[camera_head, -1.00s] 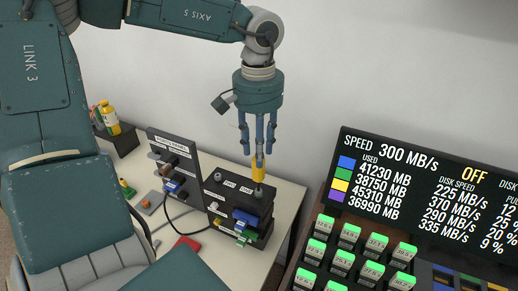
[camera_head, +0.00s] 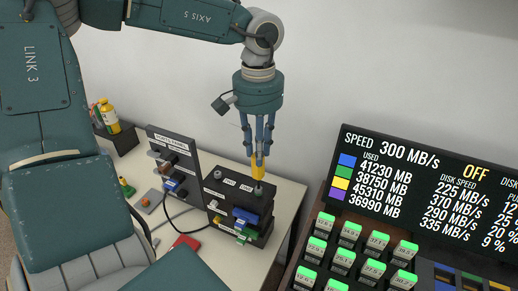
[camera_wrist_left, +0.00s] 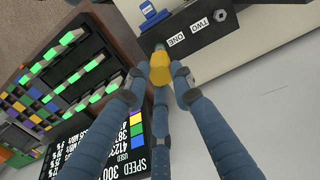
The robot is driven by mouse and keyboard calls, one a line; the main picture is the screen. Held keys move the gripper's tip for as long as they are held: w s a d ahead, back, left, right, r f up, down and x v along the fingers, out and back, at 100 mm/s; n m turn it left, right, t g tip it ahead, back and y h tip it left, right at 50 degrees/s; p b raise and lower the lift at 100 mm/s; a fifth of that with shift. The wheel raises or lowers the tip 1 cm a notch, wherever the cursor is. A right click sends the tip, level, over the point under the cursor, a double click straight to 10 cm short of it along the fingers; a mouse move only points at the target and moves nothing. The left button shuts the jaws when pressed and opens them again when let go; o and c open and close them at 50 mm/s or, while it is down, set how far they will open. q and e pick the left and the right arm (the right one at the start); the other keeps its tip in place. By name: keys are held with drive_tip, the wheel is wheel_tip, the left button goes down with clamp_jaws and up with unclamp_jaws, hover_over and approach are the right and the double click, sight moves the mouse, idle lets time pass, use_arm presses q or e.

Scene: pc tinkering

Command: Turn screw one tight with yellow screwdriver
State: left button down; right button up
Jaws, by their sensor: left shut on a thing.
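My left gripper (camera_head: 258,147) points down and is shut on the yellow screwdriver (camera_head: 257,171). The screwdriver stands upright with its lower end at the top of the dark box, near its right end. In the left wrist view the yellow handle (camera_wrist_left: 161,73) sits between my fingers, beside the label ONE (camera_wrist_left: 177,42). Screw one is hidden under the screwdriver. A second screw head (camera_wrist_left: 222,14) shows beside the label TWO (camera_wrist_left: 200,27). The dark box (camera_head: 212,205) carries blue and green pieces on its front. My right gripper is not in view.
A ports panel (camera_head: 196,165) with plugs and a cable stands left of the box. A red flat item (camera_head: 186,242) lies in front. A large display (camera_head: 430,190) and a rack of green-topped modules (camera_head: 343,259) stand to the right. A yellow bottle (camera_head: 109,116) is at the back left.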

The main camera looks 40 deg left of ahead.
use_arm(q)
drive_tip(key=shift+w+r+p, duration=0.1)
drive_tip(key=shift+r+p, duration=0.2)
drive_tip(key=shift+r, duration=0.35)
drive_tip(key=shift+r+p, duration=0.2)
drive_tip(key=shift+p, duration=0.1)
drive_tip(key=shift+r+p, duration=0.9)
drive_tip(key=shift+r, duration=0.35)
